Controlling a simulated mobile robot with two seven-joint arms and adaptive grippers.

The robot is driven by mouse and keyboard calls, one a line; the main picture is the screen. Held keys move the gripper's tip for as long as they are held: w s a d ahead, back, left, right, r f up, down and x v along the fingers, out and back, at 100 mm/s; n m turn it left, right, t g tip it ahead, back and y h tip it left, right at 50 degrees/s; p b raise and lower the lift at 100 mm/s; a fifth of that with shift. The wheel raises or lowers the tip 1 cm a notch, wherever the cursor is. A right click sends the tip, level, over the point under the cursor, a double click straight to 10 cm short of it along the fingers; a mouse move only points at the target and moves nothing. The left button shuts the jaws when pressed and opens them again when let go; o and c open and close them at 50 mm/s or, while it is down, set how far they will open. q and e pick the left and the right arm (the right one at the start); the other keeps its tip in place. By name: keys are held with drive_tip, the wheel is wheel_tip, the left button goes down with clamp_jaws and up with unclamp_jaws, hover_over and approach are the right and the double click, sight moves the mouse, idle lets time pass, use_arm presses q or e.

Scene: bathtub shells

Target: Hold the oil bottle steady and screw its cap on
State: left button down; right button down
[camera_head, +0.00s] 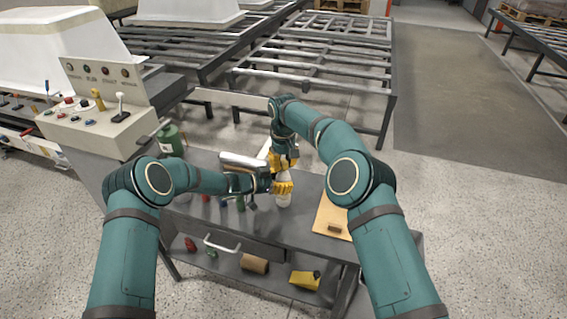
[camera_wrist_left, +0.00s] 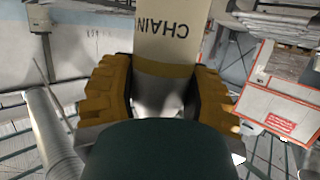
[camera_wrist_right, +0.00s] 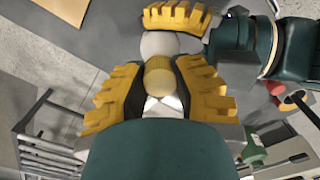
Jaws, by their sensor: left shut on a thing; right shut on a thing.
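The oil bottle (camera_head: 284,200) is pale and stands upright over the workbench (camera_head: 290,233). My left gripper (camera_head: 282,187) is shut around its upper part. In the left wrist view, the bottle (camera_wrist_left: 171,32) shows the lettering "CHAIN" upside down between the yellow fingers. My right gripper (camera_head: 284,161) is directly above the left one, pointing down. In the right wrist view, it is shut on the yellow cap (camera_wrist_right: 158,78), lined up with the pale bottle. The join between cap and bottle is not clear, so I cannot tell whether the thread is engaged.
A wooden board (camera_head: 333,218) lies on the bench to the right. A green canister (camera_head: 171,139) stands at the back left, near a control console (camera_head: 98,98) with levers. A brown roll (camera_head: 254,263) and a yellow object (camera_head: 305,280) lie on the lower shelf. Metal frames (camera_head: 320,60) stand behind.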

drive_tip(key=c, duration=0.8)
unclamp_jaws()
drive_tip(key=shift+o, duration=0.2)
drive_tip(key=shift+a, duration=0.1)
wheel_tip(320, 180, up, 8)
drive_tip(key=shift+f, duration=0.2)
use_arm(q)
drive_tip(key=shift+c, duration=1.4)
unclamp_jaws()
